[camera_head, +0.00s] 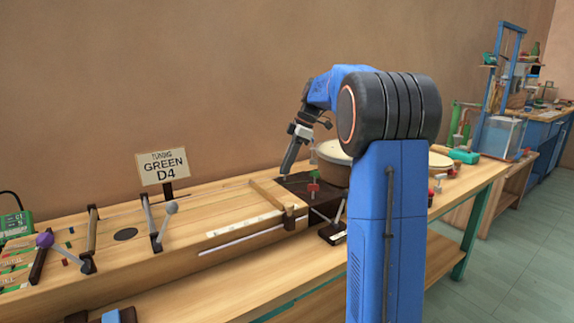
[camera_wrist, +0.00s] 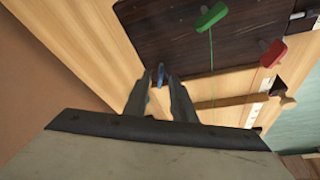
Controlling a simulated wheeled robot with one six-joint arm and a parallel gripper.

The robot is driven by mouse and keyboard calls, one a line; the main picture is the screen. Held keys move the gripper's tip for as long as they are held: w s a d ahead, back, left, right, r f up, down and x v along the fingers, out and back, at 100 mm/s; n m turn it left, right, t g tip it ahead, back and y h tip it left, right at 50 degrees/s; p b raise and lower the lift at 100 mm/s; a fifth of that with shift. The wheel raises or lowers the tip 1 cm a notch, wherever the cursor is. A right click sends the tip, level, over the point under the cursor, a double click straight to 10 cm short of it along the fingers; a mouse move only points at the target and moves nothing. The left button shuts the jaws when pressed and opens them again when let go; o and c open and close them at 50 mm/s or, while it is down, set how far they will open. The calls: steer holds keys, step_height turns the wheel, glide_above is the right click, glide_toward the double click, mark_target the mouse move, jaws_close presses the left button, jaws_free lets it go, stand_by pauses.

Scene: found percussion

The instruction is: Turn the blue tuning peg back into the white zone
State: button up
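The blue tuning peg (camera_wrist: 161,73) shows small between my gripper's fingertips in the wrist view, at the edge of a dark brown board. My gripper (camera_wrist: 161,80) has its fingers apart, one on each side of the peg; I cannot tell whether they touch it. In the head view my gripper (camera_head: 286,172) points down at the dark board (camera_head: 298,182), and the blue peg is hidden there. I cannot make out the white zone or the peg's angle against it.
A green peg (camera_wrist: 211,17) with a string and a red peg (camera_wrist: 272,53) stand on the same board. A wooden bridge (camera_wrist: 225,101) crosses nearby. A sign (camera_head: 163,165) reads "TUNING GREEN D4". A drum (camera_head: 333,152) stands close behind my gripper.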

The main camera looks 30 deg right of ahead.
steer(key=v, duration=1.7)
steer(key=shift+r, duration=0.15)
steer(key=shift+s+d, duration=0.1)
steer(key=shift+s, duration=0.05)
